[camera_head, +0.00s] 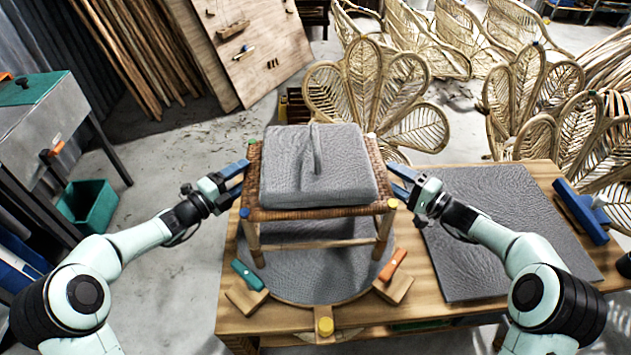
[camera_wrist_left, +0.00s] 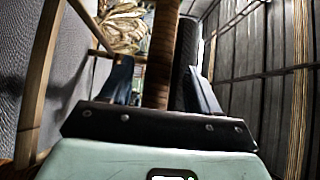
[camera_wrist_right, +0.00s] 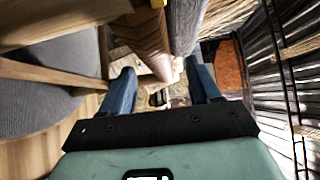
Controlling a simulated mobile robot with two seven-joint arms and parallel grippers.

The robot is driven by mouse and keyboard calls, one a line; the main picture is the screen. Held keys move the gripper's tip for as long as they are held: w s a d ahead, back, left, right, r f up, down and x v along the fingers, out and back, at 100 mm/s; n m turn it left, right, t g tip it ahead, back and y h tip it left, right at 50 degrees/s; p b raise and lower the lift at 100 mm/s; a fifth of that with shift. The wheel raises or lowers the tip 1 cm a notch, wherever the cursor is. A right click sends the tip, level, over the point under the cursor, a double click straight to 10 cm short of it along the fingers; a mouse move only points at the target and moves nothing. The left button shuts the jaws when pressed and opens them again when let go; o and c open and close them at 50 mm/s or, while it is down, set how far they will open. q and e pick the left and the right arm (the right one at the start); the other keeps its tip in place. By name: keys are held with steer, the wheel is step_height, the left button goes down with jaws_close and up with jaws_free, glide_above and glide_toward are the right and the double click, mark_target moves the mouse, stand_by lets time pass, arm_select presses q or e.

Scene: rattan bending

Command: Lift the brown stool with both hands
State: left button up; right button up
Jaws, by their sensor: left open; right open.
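The brown stool (camera_head: 318,212) has a woven seat rim and wooden legs and stands upright on a round grey board (camera_head: 315,285) on the workbench. A grey cushion (camera_head: 335,185) lies on its seat. My left gripper (camera_head: 240,171) is open at the stool's left side; in the left wrist view the woven rim (camera_wrist_left: 161,50) runs between its fingers (camera_wrist_left: 157,70). My right gripper (camera_head: 401,182) is open at the right side; in the right wrist view the rim (camera_wrist_right: 147,38) shows ahead, between its fingers (camera_wrist_right: 160,75). I cannot tell whether either gripper touches the rim.
The wooden workbench (camera_head: 450,315) holds a dark grey sheet (camera_head: 485,225) and a blue tool (camera_head: 580,212) at right. Wooden clamps with a teal handle (camera_head: 247,275) and an orange handle (camera_head: 393,265) sit before the stool. Rattan chairs (camera_head: 410,110) stand behind; a green bin (camera_head: 88,207) is at left.

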arm_select(q)
steer(key=shift+x, duration=0.9)
arm_select(e)
steer(key=shift+x, duration=0.85)
arm_select(q)
jaws_close()
arm_select(e)
jaws_close()
